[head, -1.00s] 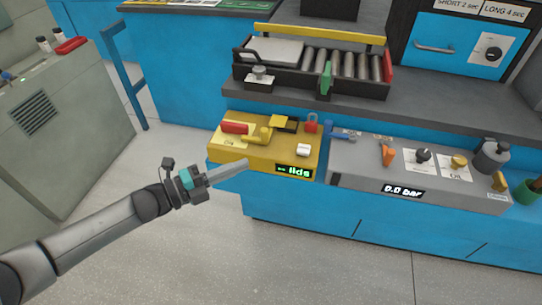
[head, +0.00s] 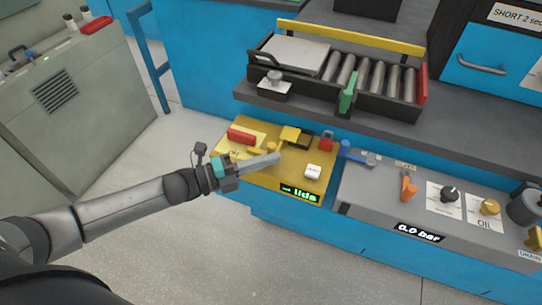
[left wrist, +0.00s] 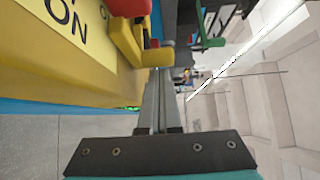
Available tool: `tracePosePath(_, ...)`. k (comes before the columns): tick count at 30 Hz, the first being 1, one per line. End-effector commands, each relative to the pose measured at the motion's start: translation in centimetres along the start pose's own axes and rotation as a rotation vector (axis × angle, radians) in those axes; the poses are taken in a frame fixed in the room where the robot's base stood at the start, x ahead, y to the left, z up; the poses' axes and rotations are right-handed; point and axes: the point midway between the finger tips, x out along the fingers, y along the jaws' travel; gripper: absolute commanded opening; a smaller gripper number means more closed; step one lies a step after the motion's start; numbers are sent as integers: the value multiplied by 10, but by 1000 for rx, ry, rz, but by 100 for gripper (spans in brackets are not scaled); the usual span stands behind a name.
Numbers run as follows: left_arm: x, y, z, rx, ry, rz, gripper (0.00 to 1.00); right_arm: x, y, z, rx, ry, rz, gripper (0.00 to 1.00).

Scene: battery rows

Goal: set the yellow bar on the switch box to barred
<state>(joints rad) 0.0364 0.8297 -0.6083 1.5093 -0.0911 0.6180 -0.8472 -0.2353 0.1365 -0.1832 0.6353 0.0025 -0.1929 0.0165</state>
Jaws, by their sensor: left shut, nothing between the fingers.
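The yellow switch box (head: 232,157) sits at the front of the bench, with a red handle (head: 241,136) on its top. The yellow bar (head: 259,149) lies right of the red handle, partly hidden behind my left gripper. In the left wrist view the yellow bar (left wrist: 127,42) rises beside the "ON" label, close to the fingertips. My left gripper (head: 277,158) is shut and empty, reaching over the box top from the left; it also shows in the left wrist view (left wrist: 160,85). I cannot tell whether it touches the bar. My right gripper is not in view.
On the box are a yellow flap (head: 290,133), a red padlock (head: 326,143), a white button (head: 313,171) and a green display (head: 299,193). A grey panel (head: 370,205) with an orange lever (head: 408,189) is at right. A roller conveyor (head: 310,93) stands behind.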

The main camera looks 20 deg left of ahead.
Motion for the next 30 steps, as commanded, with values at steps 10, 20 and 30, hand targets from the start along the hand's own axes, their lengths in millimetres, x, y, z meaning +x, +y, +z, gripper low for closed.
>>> tracePosePath(10, -1, 0, -1, -1, 2, -1, 0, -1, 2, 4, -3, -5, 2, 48)
tracePosePath(20, -22, 2, 19, -1, -1, 1, 0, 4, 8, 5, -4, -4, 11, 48)
tracePosePath(30, -22, 0, 20, -2, 1, -1, 0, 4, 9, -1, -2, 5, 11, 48)
